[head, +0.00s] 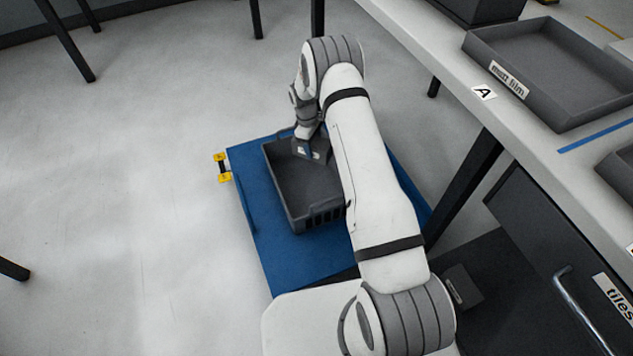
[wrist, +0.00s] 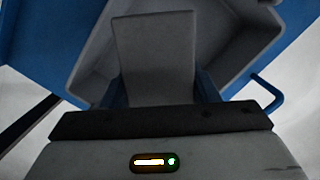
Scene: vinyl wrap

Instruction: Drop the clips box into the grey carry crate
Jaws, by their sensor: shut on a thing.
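The clips box is a small dark grey box (head: 318,152) with a pale label, held in my gripper (head: 309,138) at the far end of the grey carry crate. In the wrist view the grey box (wrist: 155,50) stands between the two blue fingers, which are shut on it. The grey carry crate (head: 297,207) is open-topped and looks empty where I can see into it. My arm hides part of its right side. In the wrist view the crate (wrist: 235,45) lies beyond the box. How high the box is above the crate floor is hard to tell.
The crate sits on a blue platform (head: 262,220) with a yellow fitting (head: 222,168) at its left edge.

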